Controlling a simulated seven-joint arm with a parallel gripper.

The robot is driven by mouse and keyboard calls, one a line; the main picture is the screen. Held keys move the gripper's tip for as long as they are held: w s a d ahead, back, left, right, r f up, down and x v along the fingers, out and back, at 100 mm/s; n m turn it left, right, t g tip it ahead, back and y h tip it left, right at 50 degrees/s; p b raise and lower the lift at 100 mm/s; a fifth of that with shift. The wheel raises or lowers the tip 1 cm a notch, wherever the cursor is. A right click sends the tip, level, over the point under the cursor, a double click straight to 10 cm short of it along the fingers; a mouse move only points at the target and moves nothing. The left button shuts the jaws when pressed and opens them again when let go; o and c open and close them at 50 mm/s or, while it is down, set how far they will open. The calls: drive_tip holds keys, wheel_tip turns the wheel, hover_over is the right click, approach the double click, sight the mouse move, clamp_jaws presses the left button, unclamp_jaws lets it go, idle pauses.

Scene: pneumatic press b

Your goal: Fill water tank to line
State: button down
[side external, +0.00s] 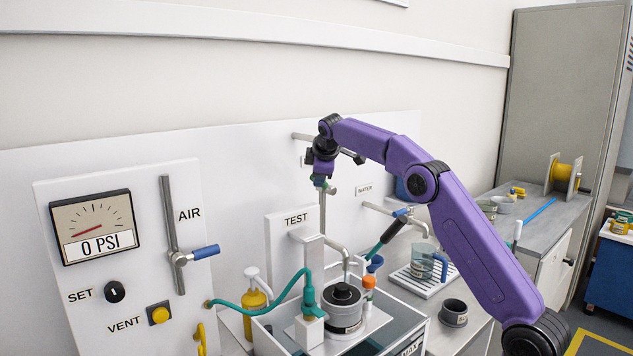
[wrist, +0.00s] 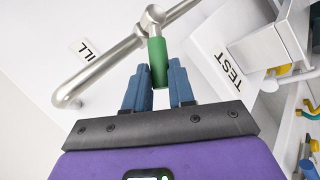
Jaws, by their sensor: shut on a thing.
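My gripper (wrist: 159,84) is shut on the green valve handle (wrist: 157,55), with a blue finger on each side of it in the wrist view. The handle joins a silver pipe (wrist: 105,67) beside a partly hidden label reading "ILL" (wrist: 88,50). In the side view my gripper (side external: 322,183) is high against the white wall panel, above the bench fittings. The open-topped water tank (side external: 408,331) is low at the front, with a "MAX" mark (side external: 409,347) on its wall, partly cut by the frame. The water level in it cannot be told.
A grey cylindrical pot (side external: 344,310) with a black top sits over the tank, with a teal hose (side external: 265,305) to its left. The TEST box (side external: 290,246) stands behind. The gauge (side external: 92,227) reads 0 PSI. A white drain rack (side external: 425,283) with a beaker lies right.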

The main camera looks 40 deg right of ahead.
drive_tip(key=shift+d+r+y, duration=0.3)
drive_tip(key=shift+r+y, duration=0.05)
drive_tip(key=shift+y, duration=0.25)
drive_tip(key=c, duration=0.9)
unclamp_jaws()
drive_tip(key=shift+c, duration=0.2)
drive_tip(key=shift+d, duration=0.1)
drive_tip(key=shift+r, duration=0.1)
drive_tip(key=v, duration=1.7)
drive_tip(key=shift+s+r, duration=0.1)
